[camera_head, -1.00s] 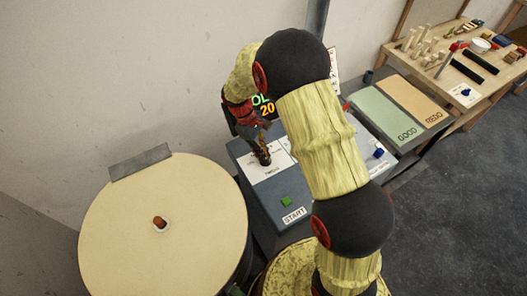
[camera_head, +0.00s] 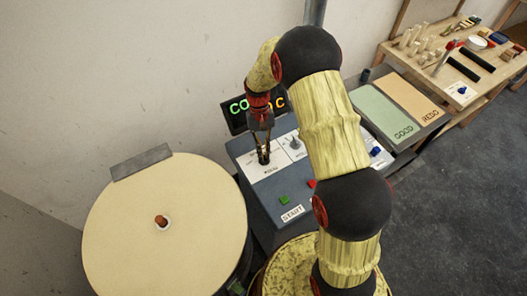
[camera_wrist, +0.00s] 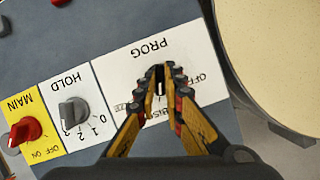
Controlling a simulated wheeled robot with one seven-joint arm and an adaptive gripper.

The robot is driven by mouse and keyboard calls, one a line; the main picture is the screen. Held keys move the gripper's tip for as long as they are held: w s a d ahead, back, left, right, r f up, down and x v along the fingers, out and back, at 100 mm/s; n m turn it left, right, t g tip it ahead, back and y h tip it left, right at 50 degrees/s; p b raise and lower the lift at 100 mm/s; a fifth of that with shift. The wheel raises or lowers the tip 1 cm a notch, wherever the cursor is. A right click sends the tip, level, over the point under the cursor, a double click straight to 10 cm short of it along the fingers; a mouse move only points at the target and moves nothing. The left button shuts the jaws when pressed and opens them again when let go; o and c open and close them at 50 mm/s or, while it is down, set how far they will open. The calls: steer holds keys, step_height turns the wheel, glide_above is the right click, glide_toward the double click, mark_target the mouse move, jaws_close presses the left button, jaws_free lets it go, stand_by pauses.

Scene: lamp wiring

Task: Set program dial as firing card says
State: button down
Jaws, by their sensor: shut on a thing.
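My gripper (camera_head: 263,158) reaches down onto the control box; its fingers also show in the wrist view (camera_wrist: 162,80). They are shut on the program dial (camera_wrist: 160,88), a dark knob with a light mark, on the white PROG plate (camera_wrist: 122,72). The fingers cover most of the knob and part of its lettering. "OFF" and part of "BIS" show beside them, but I cannot tell the dial's setting for sure. No firing card is readable in either current view.
The grey HOLD knob (camera_wrist: 73,112) and red MAIN knob (camera_wrist: 25,130) sit beside the PROG plate. A green START button (camera_head: 284,199) is in front. A lit display (camera_head: 250,107), partly hidden by my arm, stands behind. The round kiln lid (camera_head: 165,245) is at left.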

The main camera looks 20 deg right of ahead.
steer(key=shift+s+f+m, duration=0.4)
steer(key=shift+f, duration=0.05)
steer(key=c, duration=1.9)
jaws_free()
steer(key=shift+w+r, duration=0.1)
steer(key=shift+w+r, duration=0.2)
steer(key=shift+w+r, duration=0.15)
steer(key=shift+r, duration=0.1)
steer(key=v, duration=1.1)
steer(key=shift+d, duration=0.15)
steer(key=shift+w, duration=0.1)
